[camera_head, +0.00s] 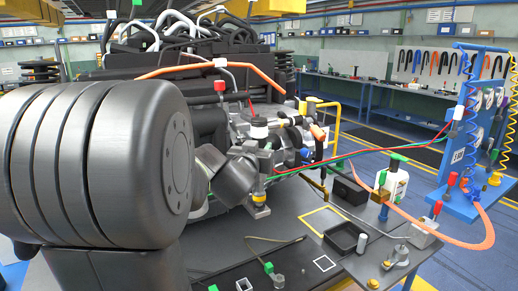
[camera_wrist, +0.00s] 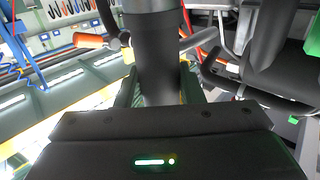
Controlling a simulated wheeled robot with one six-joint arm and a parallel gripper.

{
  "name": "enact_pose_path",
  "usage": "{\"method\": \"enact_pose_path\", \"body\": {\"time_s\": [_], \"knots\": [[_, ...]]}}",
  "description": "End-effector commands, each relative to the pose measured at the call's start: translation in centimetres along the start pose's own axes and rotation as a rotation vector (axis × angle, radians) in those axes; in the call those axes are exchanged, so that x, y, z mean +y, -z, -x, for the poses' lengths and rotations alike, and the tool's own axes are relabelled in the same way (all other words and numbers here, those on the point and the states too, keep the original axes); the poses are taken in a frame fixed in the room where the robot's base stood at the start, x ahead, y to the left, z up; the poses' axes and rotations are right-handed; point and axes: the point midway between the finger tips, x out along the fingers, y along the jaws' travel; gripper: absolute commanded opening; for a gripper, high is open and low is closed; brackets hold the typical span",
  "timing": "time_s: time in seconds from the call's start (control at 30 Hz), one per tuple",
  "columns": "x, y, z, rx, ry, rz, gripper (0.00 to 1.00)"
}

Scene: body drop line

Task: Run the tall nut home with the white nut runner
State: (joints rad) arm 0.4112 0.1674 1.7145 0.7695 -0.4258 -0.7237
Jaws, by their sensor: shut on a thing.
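My gripper (camera_wrist: 157,88) is shut on a dark upright cylinder, which I take to be the nut runner (camera_wrist: 155,50). In the head view my gripper (camera_head: 264,154) is around the middle of this tool, whose upper part has a pale band (camera_head: 259,122). Below the tool stands a short metal post with a yellow ring (camera_head: 259,198); I cannot tell whether the tool touches it. The tall nut cannot be made out for certain, and the tool's lower end is hidden.
The engine (camera_head: 290,135) and its hoses crowd the space behind my gripper. A blue stand (camera_head: 465,155) carries coiled hoses.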

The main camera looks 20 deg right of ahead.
Motion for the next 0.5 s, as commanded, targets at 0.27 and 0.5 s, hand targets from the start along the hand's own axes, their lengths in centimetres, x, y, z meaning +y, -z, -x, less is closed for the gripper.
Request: {"method": "enact_pose_path", "body": {"time_s": [0.27,0.5], "knots": [[0.00,-0.25,0.00,-0.001,0.000,0.001,0.00],[0.01,-0.39,0.01,-0.002,0.000,0.001,0.00]]}}
